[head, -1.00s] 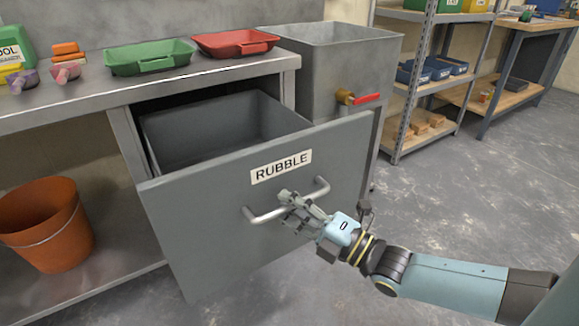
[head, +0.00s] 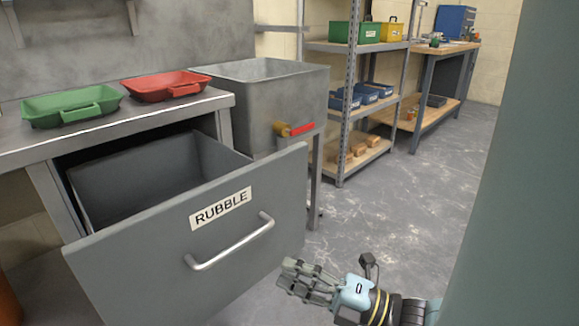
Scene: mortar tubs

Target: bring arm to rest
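My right gripper (head: 287,273) is at the bottom of the head view, just right of and below the drawer's handle (head: 232,243). Its two grey fingers stand apart with nothing between them, and it is clear of the handle. A large teal part, which looks like my own arm, fills the right side of the view. The grey drawer (head: 130,262) labelled RUBBLE is pulled out, and the part of its inside that shows is empty. My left gripper is not in view.
A green tray (head: 72,106) and a red tray (head: 165,86) stand on the bench. A metal tank (head: 262,100) with a red-handled tap is behind the drawer. A shelf rack (head: 345,125) and a workbench (head: 440,50) stand farther back. The floor (head: 400,210) between is open.

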